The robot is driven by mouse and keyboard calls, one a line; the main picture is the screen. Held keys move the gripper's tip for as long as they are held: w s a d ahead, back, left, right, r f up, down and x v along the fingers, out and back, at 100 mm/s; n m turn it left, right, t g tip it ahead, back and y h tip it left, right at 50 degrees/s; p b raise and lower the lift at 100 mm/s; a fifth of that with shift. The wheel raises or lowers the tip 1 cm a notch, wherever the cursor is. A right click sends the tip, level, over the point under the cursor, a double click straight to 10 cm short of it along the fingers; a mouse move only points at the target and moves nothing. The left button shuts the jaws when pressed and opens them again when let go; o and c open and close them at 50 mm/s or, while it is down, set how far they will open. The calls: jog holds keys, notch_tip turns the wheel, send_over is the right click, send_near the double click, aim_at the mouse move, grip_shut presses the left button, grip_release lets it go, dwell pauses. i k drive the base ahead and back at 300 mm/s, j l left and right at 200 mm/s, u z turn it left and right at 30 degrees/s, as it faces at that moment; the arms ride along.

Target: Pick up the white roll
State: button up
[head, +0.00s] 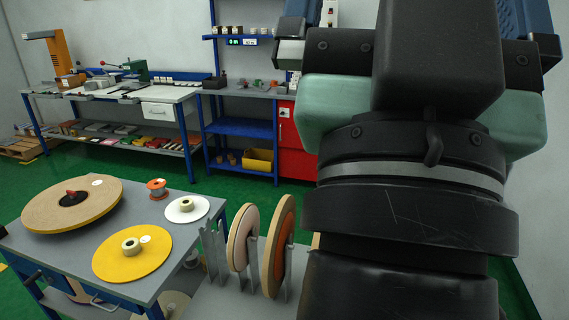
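The white roll (187,208) is a flat white disc with a small pale core on top. It lies flat near the far right corner of the grey table at the lower left. My gripper (418,22) is large and close at the right, seen from behind its black body. Its two sides spread wide apart, so it looks open; the very tips are cut off or hidden. Nothing shows in it. It is well to the right of the white roll and apart from it.
A yellow disc (133,252), a large tan roll (72,204) and a small orange spool (157,188) share the grey table (62,262) with the white roll. Upright rolls (279,245) stand in a rack to the right.

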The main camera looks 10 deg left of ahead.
aim_at(186, 210)
jog(key=u, duration=3.95)
jog(key=l+z, duration=0.15)
jog(key=l, duration=0.45)
jog(key=k+l+z, duration=0.1)
jog(key=l, duration=0.5)
jog(key=l+z, duration=0.15)
jog(key=l, duration=0.45)
jog(key=l+z, duration=0.15)
jog(key=l, duration=0.45)
jog(key=i+l+z, duration=0.15)
jog(key=l, duration=0.45)
jog(key=l+z, duration=0.1)
jog(key=l, duration=0.5)
jog(key=i+l+z, duration=0.15)
jog(key=l, duration=0.45)
jog(key=i+l+z, duration=0.15)
jog(key=l, duration=0.45)
